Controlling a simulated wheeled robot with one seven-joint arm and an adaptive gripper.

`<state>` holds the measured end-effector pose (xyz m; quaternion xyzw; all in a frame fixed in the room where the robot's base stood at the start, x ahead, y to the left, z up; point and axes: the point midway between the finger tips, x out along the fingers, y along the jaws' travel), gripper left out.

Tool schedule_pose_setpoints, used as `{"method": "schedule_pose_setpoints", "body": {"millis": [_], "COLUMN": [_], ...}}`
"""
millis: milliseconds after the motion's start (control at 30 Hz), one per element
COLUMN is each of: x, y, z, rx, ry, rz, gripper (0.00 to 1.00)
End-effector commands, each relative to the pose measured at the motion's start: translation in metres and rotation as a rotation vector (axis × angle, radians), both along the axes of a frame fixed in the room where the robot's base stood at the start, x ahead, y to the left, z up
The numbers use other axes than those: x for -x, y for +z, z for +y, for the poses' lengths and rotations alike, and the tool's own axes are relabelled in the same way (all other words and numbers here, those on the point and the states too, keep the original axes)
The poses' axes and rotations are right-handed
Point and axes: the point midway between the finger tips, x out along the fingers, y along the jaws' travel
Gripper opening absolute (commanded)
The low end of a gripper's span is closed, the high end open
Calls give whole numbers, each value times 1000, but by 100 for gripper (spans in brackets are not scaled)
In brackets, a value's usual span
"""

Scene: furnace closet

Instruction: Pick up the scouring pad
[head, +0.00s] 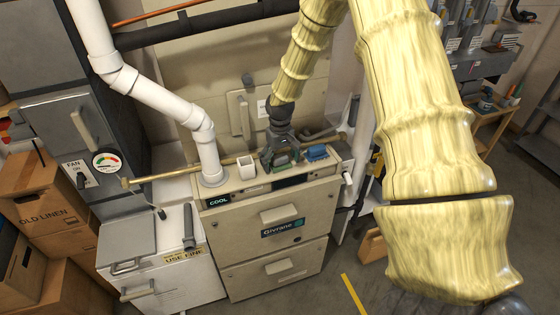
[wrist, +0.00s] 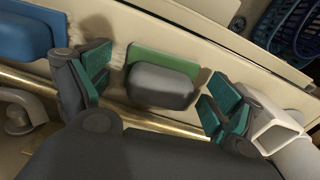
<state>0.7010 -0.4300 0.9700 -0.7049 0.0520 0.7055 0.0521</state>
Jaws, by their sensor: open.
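The scouring pad, a green and grey block (wrist: 162,84), lies on top of the cream furnace cabinet (head: 276,211). In the wrist view it sits between my open fingers, with a gap to each side. My gripper (head: 281,154) points down over the cabinet top in the head view and hides most of the pad there. Its teal-padded fingertips show left and right of the pad in the wrist view (wrist: 155,90). I cannot tell how far above the cabinet top the fingertips are.
A blue block (head: 317,152) is close to the right of my gripper, and a white square cup (head: 246,167) to its left. A brass pipe (head: 180,174) runs behind the pad. A white vent pipe (head: 207,150) rises at the cabinet's left end.

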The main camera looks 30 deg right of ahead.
Motion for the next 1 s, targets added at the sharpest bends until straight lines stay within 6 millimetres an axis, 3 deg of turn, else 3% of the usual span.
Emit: {"method": "schedule_pose_setpoints", "body": {"millis": [200,467,1000], "x": [0,0,-1], "y": [0,0,9], "z": [0,0,0], "rx": [0,0,0], "ry": [0,0,0], "rz": [0,0,-2], "gripper": [90,43,42]}}
